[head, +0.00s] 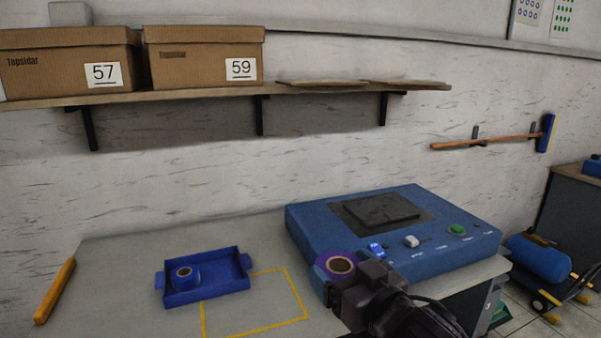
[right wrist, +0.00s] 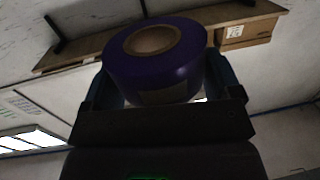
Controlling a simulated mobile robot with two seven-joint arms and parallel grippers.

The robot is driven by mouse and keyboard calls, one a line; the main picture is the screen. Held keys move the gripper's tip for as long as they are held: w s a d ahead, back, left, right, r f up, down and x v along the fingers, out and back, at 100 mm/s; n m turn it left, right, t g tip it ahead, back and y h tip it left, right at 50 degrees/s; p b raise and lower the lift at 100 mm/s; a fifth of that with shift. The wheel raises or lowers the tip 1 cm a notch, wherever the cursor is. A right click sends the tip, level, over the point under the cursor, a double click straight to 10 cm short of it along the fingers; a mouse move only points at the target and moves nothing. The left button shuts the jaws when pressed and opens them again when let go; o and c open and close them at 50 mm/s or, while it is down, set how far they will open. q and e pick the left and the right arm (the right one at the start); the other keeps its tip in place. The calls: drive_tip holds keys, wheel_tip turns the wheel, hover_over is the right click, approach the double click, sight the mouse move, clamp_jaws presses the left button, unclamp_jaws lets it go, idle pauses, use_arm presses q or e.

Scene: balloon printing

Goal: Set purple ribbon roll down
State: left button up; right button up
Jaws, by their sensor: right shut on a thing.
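The purple ribbon roll (head: 341,267) is in my right gripper (head: 334,276), in front of the blue machine in the head view. In the right wrist view the roll (right wrist: 156,62) sits between the two fingers of the gripper (right wrist: 160,95), its round core hole showing. The right gripper is shut on it. The roll appears held above the table's front part; its exact height is hard to tell. My left gripper is not in view.
A blue tray (head: 208,296) holding a blue roll (head: 185,277) lies on the table (head: 130,255). A yellow outlined rectangle (head: 303,296) beside it looks bare. The blue machine (head: 440,250) stands at right. An orange-yellow stick-like object (head: 55,291) lies at the left edge.

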drive_tip(key=s+d+f+m+t+h, duration=0.1)
drive_tip(key=s+d+f+m+h, duration=0.1)
drive_tip(key=d+f, duration=0.5)
drive_tip(key=s+d+f+m+h, duration=0.3)
drive_tip(key=s+d+f+h, duration=0.1)
drive_tip(key=d+f, duration=0.3)
drive_tip(key=shift+f+t+h, duration=0.3)
drive_tip(key=shift+t+h, duration=0.1)
drive_tip(key=shift+h, duration=0.5)
